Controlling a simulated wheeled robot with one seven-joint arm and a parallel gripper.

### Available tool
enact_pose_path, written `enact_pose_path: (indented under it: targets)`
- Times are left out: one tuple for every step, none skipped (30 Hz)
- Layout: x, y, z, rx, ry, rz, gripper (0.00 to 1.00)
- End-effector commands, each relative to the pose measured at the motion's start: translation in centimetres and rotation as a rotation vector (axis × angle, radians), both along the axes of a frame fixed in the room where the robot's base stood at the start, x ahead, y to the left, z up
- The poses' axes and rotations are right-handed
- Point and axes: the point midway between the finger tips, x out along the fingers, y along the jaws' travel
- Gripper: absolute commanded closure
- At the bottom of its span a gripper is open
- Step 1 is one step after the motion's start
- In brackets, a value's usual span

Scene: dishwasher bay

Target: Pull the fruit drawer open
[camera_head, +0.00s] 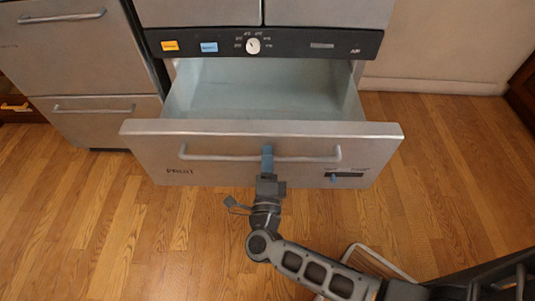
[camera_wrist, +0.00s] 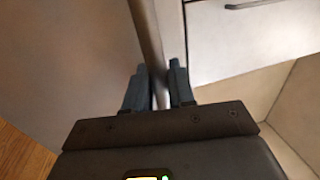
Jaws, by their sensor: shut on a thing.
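The fruit drawer (camera_head: 225,175) is a wide metal-fronted drawer, pulled well out of the appliance, with its pale empty inside (camera_head: 262,88) showing. A long bar handle (camera_head: 310,158) runs across its front, and "FRUIT" is lettered at the lower left. My gripper (camera_head: 267,158) is shut on this handle a little right of its middle. In the wrist view, the handle bar (camera_wrist: 147,35) passes between the two dark blue fingers (camera_wrist: 160,88).
A dark control panel (camera_head: 295,43) with a white knob and orange and blue labels sits above the drawer. Another metal cabinet with bar handles (camera_head: 95,108) stands at left. Wooden floor (camera_head: 440,180) is clear at right. A pale-framed object (camera_head: 360,255) lies near my arm.

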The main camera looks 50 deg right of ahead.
Motion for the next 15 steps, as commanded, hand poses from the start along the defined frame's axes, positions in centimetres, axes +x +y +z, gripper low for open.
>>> enact_pose_path:
  targets:
    - [-0.02,0.03,-0.12,0.001,0.001,0.001,1.0]
    - [-0.02,0.04,-0.12,0.001,0.001,0.001,1.0]
    - [-0.02,0.03,-0.12,0.001,0.001,0.001,1.0]
    - [-0.02,0.04,-0.12,0.001,0.001,0.001,1.0]
    - [-0.02,0.04,-0.12,0.001,0.001,0.001,1.0]
    - [-0.01,0.03,-0.12,0.001,0.001,0.001,0.75]
    - [-0.01,0.03,-0.12,0.001,0.001,0.001,0.72]
    - [-0.01,0.03,-0.12,0.001,0.001,0.001,0.7]
    - [0.0,0.02,-0.11,0.001,0.001,0.001,0.66]
    - [-0.01,0.02,-0.1,0.001,0.001,0.001,0.63]
    - [0.0,0.02,-0.08,0.001,0.001,0.001,0.6]
    - [0.0,0.02,-0.08,0.001,0.001,0.001,0.59]
    - [0.0,0.01,-0.07,0.001,0.001,0.001,0.59]
    - [0.0,0.01,-0.06,0.001,0.001,0.001,0.59]
    - [0.01,0.01,-0.05,0.001,0.001,0.001,0.59]
